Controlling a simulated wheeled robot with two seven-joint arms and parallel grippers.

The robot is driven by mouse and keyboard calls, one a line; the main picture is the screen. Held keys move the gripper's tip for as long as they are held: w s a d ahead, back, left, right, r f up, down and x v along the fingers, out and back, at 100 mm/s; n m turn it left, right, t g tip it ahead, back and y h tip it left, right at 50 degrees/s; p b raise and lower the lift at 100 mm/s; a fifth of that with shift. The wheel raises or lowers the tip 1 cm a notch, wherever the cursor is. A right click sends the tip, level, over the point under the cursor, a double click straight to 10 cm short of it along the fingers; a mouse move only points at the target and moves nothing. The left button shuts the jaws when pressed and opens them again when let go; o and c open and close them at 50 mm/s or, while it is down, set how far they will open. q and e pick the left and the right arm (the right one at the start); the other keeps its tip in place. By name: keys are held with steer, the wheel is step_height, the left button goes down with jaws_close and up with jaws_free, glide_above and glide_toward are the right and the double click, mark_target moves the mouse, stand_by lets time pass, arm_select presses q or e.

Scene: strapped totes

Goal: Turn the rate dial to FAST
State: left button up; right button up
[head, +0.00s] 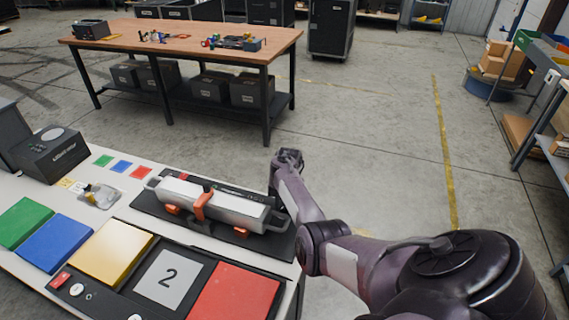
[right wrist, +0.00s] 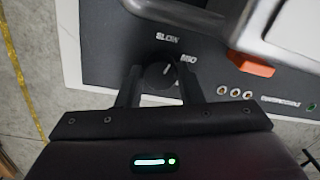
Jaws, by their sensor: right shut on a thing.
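The rate dial (right wrist: 160,76) is a dark round knob on a dark panel (right wrist: 105,40). In the right wrist view, the labels SLOW and MID stand above it and to its right; a third label at lower right is mostly hidden by a finger. In the head view my right gripper (head: 281,212) is at the panel's right end, and the dial is hidden. My left gripper is out of view.
A grey tote-like unit (head: 228,212) with orange latches lies on the panel, close to the gripper. Colored pads (head: 112,252) and a number 2 tile (head: 170,278) lie in front. A dark box (head: 52,155) is at left. Open floor lies right of the table.

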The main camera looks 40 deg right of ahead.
steer(key=m, duration=0.5)
steer(key=shift+a+m+p, duration=0.1)
steer(key=shift+m+p, duration=0.2)
steer(key=shift+p, duration=0.05)
steer(key=m, duration=0.2)
steer(key=shift+m, duration=0.3)
steer(key=m, duration=0.2)
steer(key=shift+m, duration=0.4)
steer(key=m+b, duration=0.2)
steer(key=m, duration=0.2)
steer(key=shift+a+f+h, duration=0.1)
steer(key=shift+h, duration=0.2)
steer(key=m+b, duration=0.2)
steer(key=m, duration=0.3)
steer(key=shift+m+b, duration=0.35)
steer(key=shift+m, duration=0.05)
steer(key=o, duration=1)
steer(key=shift+c, duration=0.2)
